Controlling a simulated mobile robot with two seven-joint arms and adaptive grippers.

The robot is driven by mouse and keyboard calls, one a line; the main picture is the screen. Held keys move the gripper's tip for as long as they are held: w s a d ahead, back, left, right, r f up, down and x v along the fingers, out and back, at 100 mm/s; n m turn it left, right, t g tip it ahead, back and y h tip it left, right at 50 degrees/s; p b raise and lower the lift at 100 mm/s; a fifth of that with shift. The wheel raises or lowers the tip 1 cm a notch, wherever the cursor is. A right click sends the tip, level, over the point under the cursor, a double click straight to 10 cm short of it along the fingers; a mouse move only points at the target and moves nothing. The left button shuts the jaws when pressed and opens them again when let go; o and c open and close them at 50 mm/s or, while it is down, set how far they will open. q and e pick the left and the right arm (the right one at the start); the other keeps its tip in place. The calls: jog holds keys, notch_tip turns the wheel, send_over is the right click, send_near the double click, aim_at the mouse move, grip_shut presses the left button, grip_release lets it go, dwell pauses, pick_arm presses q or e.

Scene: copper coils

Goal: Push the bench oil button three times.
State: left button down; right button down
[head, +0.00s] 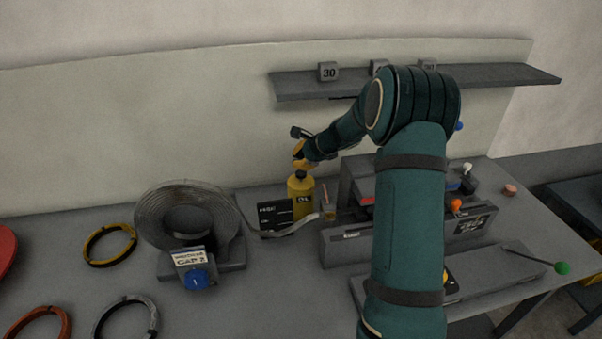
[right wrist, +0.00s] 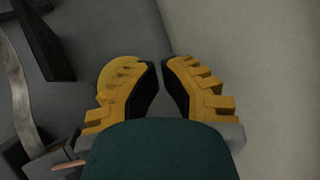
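The yellow oil container (head: 301,196), with a dark label reading OIL, stands upright on the bench near the back wall. My right gripper (head: 299,158) is just above its top in the head view. Whether it touches the top cannot be told, and the gripper hides the button there. In the right wrist view, the ribbed yellow fingers (right wrist: 161,68) converge with their tips close together and nothing held between them. A round yellow part of the container (right wrist: 117,70) shows behind the left finger. My left gripper is not in view.
A coil of metal strip (head: 160,215) stands left of the container, with a blue knob (head: 197,279) in front. A black card (head: 275,217) and grey fixture (head: 345,246) are close by. A wall shelf (head: 300,89) is above. Several wire rings lie at left.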

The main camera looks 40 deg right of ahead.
aim_at(300, 170)
jog(key=shift+f+b, duration=0.35)
jog(key=shift+f, duration=0.1)
jog(key=shift+f+b, duration=0.85)
jog(key=shift+f, duration=0.1)
dwell(0.9)
dwell(0.4)
jog(key=shift+r+p, duration=1.15)
jog(key=shift+r, duration=0.25)
notch_tip(300, 170, up, 5)
jog(key=p, duration=0.4)
jog(key=shift+r, duration=0.1)
